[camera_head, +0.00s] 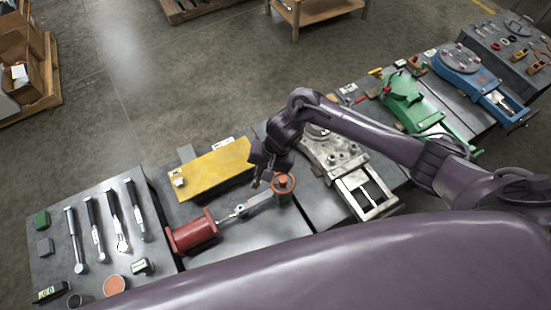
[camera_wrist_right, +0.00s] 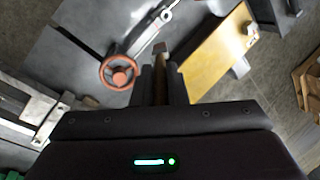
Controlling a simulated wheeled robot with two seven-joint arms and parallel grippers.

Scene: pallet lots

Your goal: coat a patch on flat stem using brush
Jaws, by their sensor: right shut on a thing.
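The flat stem (camera_head: 262,202) is a grey metal bar on the bench, running from a rod end on the red cylinder (camera_head: 193,232) to the orange handwheel (camera_head: 284,182). In the right wrist view the stem (camera_wrist_right: 143,44) lies beyond the fingers, with the handwheel (camera_wrist_right: 118,72) to its left. My right gripper (camera_head: 262,172) is just above the stem, near the handwheel. In the right wrist view it (camera_wrist_right: 161,75) is shut on the brush (camera_wrist_right: 159,49), whose reddish-brown end shows past the fingers. I cannot tell whether the brush touches the stem. My left gripper is out of view.
A yellow plate (camera_head: 217,169) lies behind the stem. Several hammer-like tools (camera_head: 109,222) and a round orange-topped tin (camera_head: 114,285) are on the left bench. A grey vise (camera_head: 335,150) and a green vise (camera_head: 404,99) stand to the right. Bare bench lies in front of the stem.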

